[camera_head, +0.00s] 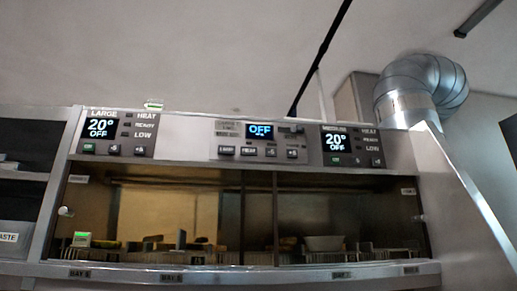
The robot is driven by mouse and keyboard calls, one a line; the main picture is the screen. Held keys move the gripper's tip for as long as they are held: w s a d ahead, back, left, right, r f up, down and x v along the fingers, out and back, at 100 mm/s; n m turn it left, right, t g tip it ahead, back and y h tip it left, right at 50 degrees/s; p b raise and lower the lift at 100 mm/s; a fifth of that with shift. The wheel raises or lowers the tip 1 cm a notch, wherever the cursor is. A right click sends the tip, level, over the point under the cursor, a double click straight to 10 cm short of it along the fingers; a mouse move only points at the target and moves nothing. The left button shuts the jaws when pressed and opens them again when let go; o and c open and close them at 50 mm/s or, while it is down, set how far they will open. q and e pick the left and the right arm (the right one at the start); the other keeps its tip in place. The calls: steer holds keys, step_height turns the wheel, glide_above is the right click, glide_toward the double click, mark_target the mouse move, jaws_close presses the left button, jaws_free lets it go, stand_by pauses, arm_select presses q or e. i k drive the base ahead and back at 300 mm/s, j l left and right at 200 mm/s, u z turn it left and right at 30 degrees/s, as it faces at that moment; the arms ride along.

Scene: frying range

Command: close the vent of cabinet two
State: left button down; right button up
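A steel frying range unit (195,123) fills the middle of the view, with a long lit opening below its control panels. I cannot tell which part is cabinet two, and no vent is clearly recognizable. A silver ribbed duct (420,85) bends at the upper right above the unit. Small round knobs show at the left end (65,211) and right end (420,217) of the opening. Neither of my grippers is in view.
Displays read 20° OFF at left (100,128) and right (335,142), with OFF (261,131) between. A white bowl (324,243) and small items stand inside the opening. Dark shelves (22,148) are at the left. A slanted steel panel (460,200) bounds the right.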

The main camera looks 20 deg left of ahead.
mark_target(298, 129)
steer(key=i+l+z, duration=0.1)
steer(key=l+z, duration=0.2)
steer(key=i+l+z, duration=0.35)
steer(key=l+z, duration=0.2)
